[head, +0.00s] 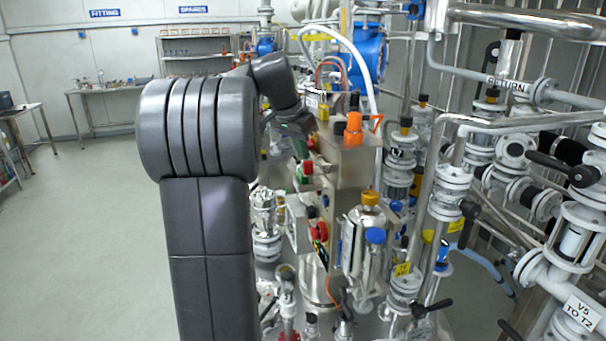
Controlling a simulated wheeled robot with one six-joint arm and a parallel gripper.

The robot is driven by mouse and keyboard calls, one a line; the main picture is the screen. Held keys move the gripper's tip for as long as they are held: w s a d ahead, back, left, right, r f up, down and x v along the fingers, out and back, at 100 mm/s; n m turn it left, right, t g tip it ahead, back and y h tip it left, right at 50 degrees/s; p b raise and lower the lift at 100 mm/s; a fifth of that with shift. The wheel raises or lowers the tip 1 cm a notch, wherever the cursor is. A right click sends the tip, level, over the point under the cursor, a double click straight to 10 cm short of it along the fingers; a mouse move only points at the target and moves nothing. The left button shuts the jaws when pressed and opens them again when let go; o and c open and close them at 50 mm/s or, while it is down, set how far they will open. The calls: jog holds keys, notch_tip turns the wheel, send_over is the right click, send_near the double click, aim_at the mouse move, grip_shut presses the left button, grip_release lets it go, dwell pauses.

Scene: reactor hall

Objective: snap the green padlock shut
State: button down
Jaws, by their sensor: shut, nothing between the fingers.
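My arm reaches from the left to a steel equipment stand (350,172) in the middle of the head view. My gripper (301,150) is small and dark at the stand's left side, pointing down, shut with nothing seen in it. A small green piece (303,178) shows just below the gripper tip, beside a red piece (307,168). I cannot tell whether the green piece is the padlock or a button. No padlock shackle can be made out, and my arm hides part of this area.
An orange block (353,130) sits on top of the stand. A steel canister with a yellow cap (370,198) stands in front. Pipes and valves (455,180) crowd the right. The floor (80,240) at left is clear, with workbenches (110,88) at the back.

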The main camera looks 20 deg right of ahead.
jog(key=shift+r+p, duration=1.8)
jog(key=shift+r, duration=1.2)
jog(key=shift+f, duration=0.15)
jog(key=shift+f, duration=0.5)
notch_tip(320, 180, down, 5)
jog(key=b, duration=0.4)
jog(key=shift+r+p, duration=0.3)
jog(key=shift+r, duration=0.1)
jog(key=shift+r, duration=0.15)
